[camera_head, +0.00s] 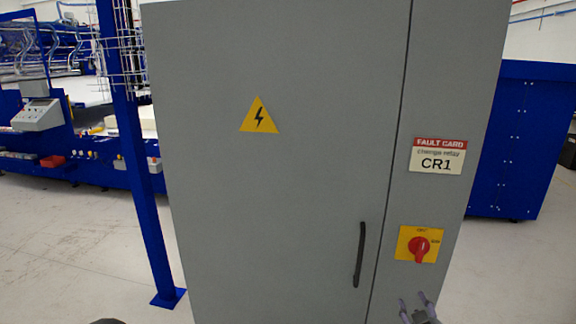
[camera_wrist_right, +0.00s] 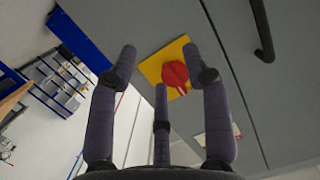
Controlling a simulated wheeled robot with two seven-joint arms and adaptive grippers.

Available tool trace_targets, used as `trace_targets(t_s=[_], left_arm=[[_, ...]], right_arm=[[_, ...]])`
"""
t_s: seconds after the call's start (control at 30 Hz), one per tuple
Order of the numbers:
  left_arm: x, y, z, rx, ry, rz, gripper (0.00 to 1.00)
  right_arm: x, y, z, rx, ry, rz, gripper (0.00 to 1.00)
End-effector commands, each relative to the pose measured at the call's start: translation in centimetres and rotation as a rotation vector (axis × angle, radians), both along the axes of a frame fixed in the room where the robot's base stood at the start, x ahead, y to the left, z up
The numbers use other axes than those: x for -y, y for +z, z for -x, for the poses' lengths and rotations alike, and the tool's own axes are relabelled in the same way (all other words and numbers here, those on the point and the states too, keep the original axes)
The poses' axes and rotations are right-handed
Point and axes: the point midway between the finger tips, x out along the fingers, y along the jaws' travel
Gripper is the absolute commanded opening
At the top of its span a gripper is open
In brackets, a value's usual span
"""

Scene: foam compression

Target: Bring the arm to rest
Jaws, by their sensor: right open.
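My right gripper (camera_head: 415,302) is low in the head view, in front of the grey cabinet (camera_head: 280,190) and just below the red rotary switch (camera_head: 419,249). In the right wrist view my right gripper (camera_wrist_right: 160,75) shows its fingers spread, with nothing between them. The red switch (camera_wrist_right: 176,74) on its yellow plate lies beyond the fingertips, and I see no contact with it. The cabinet door is shut in the head view. My left gripper is not clearly in view; only a dark rounded shape shows at the bottom left edge.
The cabinet has a black door handle (camera_head: 360,254), a yellow warning triangle (camera_head: 259,116) and a CR1 fault card (camera_head: 438,156). A blue post (camera_head: 140,170) stands to the left. A blue panel (camera_head: 520,140) stands to the right. Open floor (camera_head: 75,240) lies at the left.

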Motion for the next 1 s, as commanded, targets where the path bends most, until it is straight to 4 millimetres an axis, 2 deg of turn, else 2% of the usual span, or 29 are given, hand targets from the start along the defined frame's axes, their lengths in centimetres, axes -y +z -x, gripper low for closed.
trace_targets(t_s=[0.03,0.1,0.27,0.47,0.6,0.77,1.0], left_arm=[[0.0,0.0,0.0,0.000,0.000,0.000,0.40],[0.0,0.0,0.0,0.000,0.000,0.000,0.40],[0.0,0.0,0.0,0.000,0.000,0.000,0.40],[0.0,0.0,0.0,0.000,0.000,0.000,0.40],[0.0,0.0,0.0,0.000,0.000,0.000,0.40],[0.0,0.0,0.0,0.000,0.000,0.000,0.40],[0.0,0.0,0.0,0.000,0.000,0.000,0.40]], right_arm=[[-1.0,-2.6,-0.3,-0.059,0.021,-0.030,0.49],[-2.3,-5.7,-0.3,-0.131,0.043,-0.068,0.49],[-5.4,-12.5,0.3,-0.296,0.089,-0.151,0.49],[-9.5,-20.5,2.7,-0.508,0.140,-0.246,0.49],[-12.4,-25.7,5.3,-0.659,0.169,-0.308,0.49],[-15.8,-30.9,9.3,-0.833,0.199,-0.372,0.49],[-20.3,-37.3,16.6,-1.098,0.230,-0.454,0.49]])
